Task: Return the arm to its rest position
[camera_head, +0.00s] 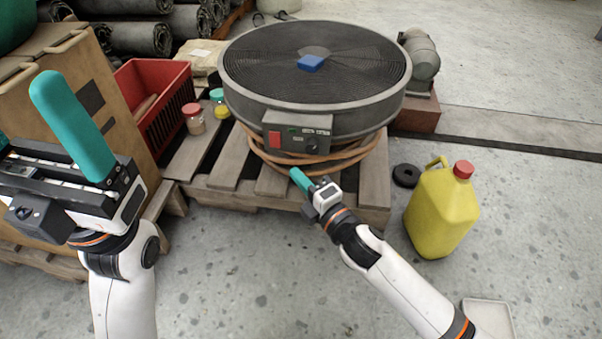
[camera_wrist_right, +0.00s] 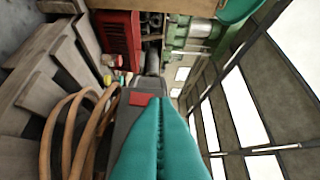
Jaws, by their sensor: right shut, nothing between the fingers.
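My right gripper (camera_head: 297,175) is shut and empty, its teal fingers in front of the control box (camera_head: 297,133) of a large round grey drum fan (camera_head: 250,85). In the right wrist view the teal fingers (camera_wrist_right: 167,105) are pressed together with nothing between them, and the control box with its red switch lies just past them. My left gripper (camera_head: 38,135) is at the left edge of the head view, with its two teal fingers wide apart. One of them is mostly cut off by the frame.
The fan stands on a wooden pallet (camera_head: 225,178), with a coiled brown hose (camera_head: 345,158) below the control box. A blue block (camera_head: 311,63) lies on its grille. A yellow jug (camera_head: 440,215) stands right of my right arm. A red crate (camera_head: 160,105) and jars (camera_head: 193,118) are left.

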